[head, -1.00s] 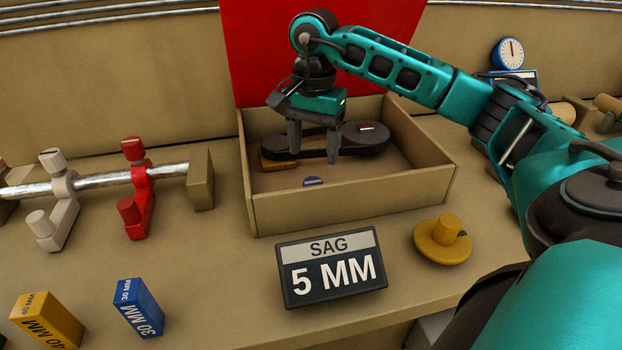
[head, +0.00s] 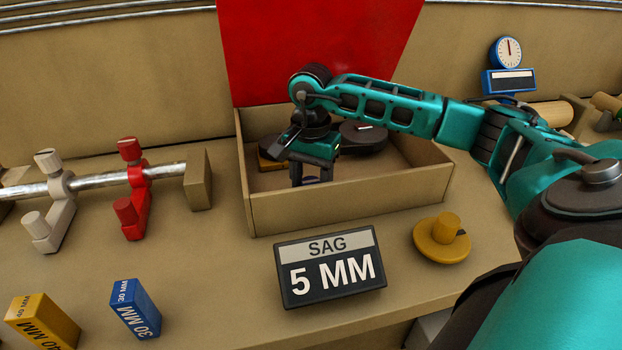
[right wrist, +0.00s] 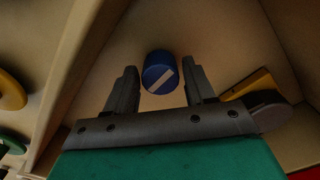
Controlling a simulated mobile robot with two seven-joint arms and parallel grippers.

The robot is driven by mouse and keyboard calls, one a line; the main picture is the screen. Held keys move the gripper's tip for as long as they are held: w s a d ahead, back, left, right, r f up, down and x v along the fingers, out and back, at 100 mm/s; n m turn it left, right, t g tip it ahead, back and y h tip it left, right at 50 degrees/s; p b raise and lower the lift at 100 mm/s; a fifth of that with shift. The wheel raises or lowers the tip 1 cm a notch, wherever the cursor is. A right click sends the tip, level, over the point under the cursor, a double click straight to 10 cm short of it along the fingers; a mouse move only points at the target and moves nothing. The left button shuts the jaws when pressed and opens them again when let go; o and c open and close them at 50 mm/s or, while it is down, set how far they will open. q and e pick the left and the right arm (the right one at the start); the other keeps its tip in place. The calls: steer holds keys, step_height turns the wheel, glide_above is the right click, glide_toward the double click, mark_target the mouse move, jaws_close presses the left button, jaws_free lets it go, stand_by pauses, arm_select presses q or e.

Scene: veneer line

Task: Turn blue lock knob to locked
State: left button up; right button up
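The blue lock knob (right wrist: 161,74) is a round blue cap with a white bar, on the floor of the open tan box (head: 350,202). In the right wrist view its bar runs diagonally, from lower left to upper right. My right gripper (right wrist: 160,88) is open, with one finger on each side of the knob and a small gap visible at both. In the head view the right gripper (head: 311,181) is low inside the box and hides most of the knob. My left gripper is in neither view.
A dark rounded piece (head: 362,138) and a yellow block (head: 268,160) lie in the box. The box walls surround the gripper. In front stand a SAG 5 MM sign (head: 330,268) and a yellow knob (head: 441,238). A red clamp (head: 133,198) sits on a rail at left.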

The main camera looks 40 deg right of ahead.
steer(key=c, duration=0.8)
steer(key=shift+m, duration=1.2)
steer(key=m, duration=1)
steer(key=shift+m+p, duration=0.4)
steer(key=m, duration=0.4)
steer(key=shift+m, duration=0.4)
steer(key=shift+w, duration=0.1)
